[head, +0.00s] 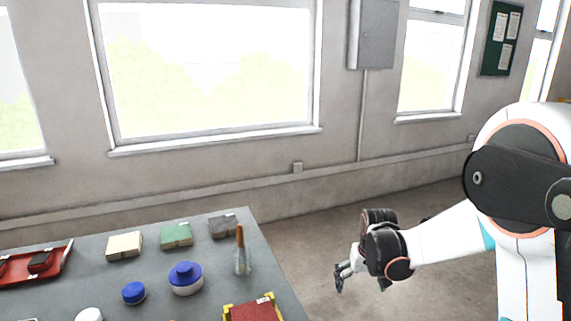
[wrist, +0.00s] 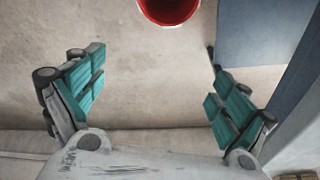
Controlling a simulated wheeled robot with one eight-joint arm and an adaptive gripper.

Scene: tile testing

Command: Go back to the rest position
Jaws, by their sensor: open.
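My gripper (head: 341,273) hangs at the end of my white arm, to the right of the table and clear of it, above the floor. In the wrist view my gripper (wrist: 160,100) has its two teal-padded fingers spread wide apart. Nothing is between them; bare floor shows in the gap.
A grey table (head: 215,293) holds a red tray (head: 60,265), cream, green and dark tile stacks, blue-lidded containers (head: 185,276), a glass with a brown-handled tool (head: 241,258), and a yellow-edged red item (head: 250,310). A red bucket (wrist: 168,10) stands on the floor.

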